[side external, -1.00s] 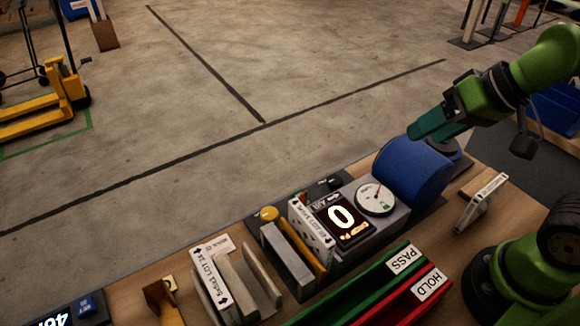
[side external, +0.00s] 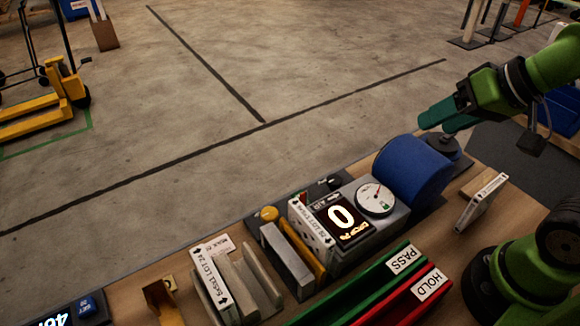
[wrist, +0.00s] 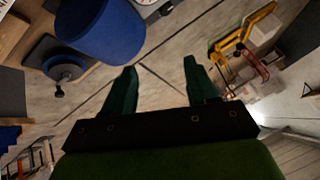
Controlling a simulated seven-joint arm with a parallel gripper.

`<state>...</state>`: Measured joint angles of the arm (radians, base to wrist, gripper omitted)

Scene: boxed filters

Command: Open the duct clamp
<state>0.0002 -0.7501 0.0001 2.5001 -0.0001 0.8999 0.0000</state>
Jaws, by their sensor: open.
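A grey test rig (side external: 355,238) stands on the bench with a lit display reading 0 and a round dial. A blue drum (side external: 412,172) sits at its right end; it also shows in the wrist view (wrist: 102,30). At the rig's left are a yellow knob (side external: 268,214), grey upright plates (side external: 286,262) and a white labelled filter box (side external: 311,224). I cannot tell which part is the duct clamp. My gripper (side external: 424,122) is above the drum's far right side, apart from it. In the wrist view its fingers (wrist: 160,68) are spread and empty.
Green PASS (side external: 375,283) and red HOLD (side external: 415,298) channels lie in front of the rig. Another filter box (side external: 216,278) stands in a holder at left, and a white box (side external: 481,203) stands at right.

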